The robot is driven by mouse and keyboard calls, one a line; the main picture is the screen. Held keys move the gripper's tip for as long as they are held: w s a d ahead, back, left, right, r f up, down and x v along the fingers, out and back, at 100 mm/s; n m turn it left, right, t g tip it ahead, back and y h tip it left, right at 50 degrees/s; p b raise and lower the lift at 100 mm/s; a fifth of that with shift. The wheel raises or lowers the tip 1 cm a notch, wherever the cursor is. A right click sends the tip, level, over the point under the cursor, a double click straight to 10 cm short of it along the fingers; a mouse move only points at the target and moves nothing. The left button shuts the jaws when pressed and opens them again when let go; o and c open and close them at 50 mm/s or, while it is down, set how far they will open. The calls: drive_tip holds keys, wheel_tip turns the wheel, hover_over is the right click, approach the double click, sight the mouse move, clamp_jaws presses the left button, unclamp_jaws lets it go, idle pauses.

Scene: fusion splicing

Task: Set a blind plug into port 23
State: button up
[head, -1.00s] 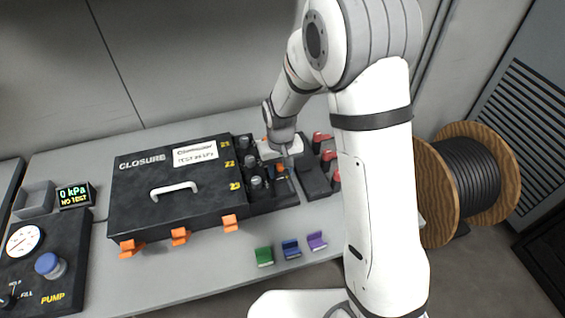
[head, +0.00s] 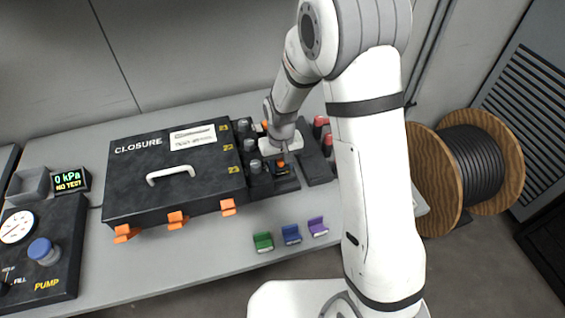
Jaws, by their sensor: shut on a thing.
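The black closure box (head: 125,180) lies on the grey table at the left. Its right side carries a column of grey round caps (head: 255,166) beside yellow labels; the lowest label (head: 234,170) looks like 23. My gripper (head: 283,158) points down just right of this column, over a dark block (head: 287,186). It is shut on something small. An orange-topped dark piece (head: 281,164) shows right at its fingertips and is probably the plug. The jaws are too small to show the grip clearly, and my wrist hides what is behind.
Red-topped items (head: 320,122) stand behind on the right, partly behind my arm. Green (head: 263,241), blue (head: 291,234) and purple (head: 317,226) pieces lie along the front edge. A pump panel (head: 70,262) and a 0 kPa display (head: 71,180) are at the left.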

drive_tip(key=o, duration=1.1)
drive_tip(key=shift+s+f, duration=0.1)
drive_tip(key=shift+c, duration=0.2)
drive_tip(key=shift+w+r, duration=0.2)
drive_tip(key=shift+r, duration=0.3)
wheel_tip(320, 180, up, 6)
drive_tip(key=shift+s+f, duration=0.1)
drive_tip(key=shift+s, duration=0.05)
drive_tip(key=shift+d+r+b, duration=0.15)
drive_tip(key=shift+r+b, duration=0.15)
drive_tip(key=shift+r, duration=0.35)
